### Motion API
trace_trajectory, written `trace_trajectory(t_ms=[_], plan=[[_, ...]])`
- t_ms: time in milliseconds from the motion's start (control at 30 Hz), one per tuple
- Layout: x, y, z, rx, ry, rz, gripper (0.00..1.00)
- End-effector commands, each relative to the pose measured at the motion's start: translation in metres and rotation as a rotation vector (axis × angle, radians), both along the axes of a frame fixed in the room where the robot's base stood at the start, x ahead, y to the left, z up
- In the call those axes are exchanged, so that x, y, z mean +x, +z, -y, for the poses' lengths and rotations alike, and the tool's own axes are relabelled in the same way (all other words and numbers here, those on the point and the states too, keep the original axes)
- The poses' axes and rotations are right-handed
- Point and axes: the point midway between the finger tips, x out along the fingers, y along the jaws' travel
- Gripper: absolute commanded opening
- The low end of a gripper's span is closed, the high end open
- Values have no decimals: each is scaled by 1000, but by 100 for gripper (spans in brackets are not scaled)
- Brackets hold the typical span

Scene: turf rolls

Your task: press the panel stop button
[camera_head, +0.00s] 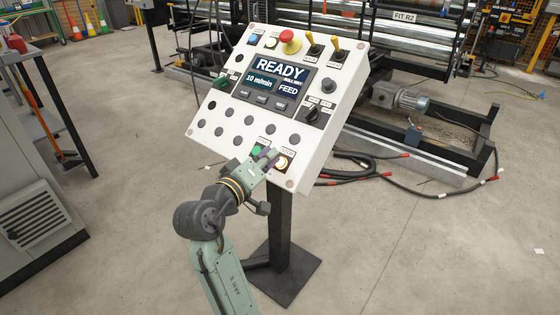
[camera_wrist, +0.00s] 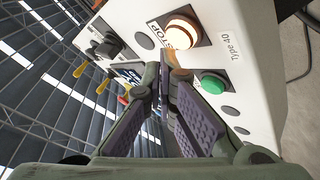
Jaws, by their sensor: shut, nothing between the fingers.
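The panel stop button (camera_head: 282,163) is a round, lit, whitish-orange button at the lower right of the white control panel (camera_head: 305,180). In the wrist view the stop button (camera_wrist: 182,32) glows in a dark square plate marked STOP. My gripper (camera_head: 271,157) is in front of the panel's lower edge, its fingertips just left of the stop button. In the wrist view my gripper (camera_wrist: 163,76) has its fingers together with nothing between them, the tips beside the stop button. I cannot tell whether they touch the panel.
A green button (camera_wrist: 213,83) is close to my fingertips. A red mushroom button (camera_head: 290,41) and yellow-tipped toggles are at the panel's top. The display (camera_head: 276,78) reads READY. A dark post (camera_head: 281,225) carries the panel. Cables (camera_head: 370,165) lie on the floor at right.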

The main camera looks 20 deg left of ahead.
Motion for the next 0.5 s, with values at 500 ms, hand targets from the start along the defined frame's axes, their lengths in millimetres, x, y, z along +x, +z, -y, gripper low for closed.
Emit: trace_trajectory(t_ms=[500], plan=[[-26, 37, -10, 0, 1, 0, 0]])
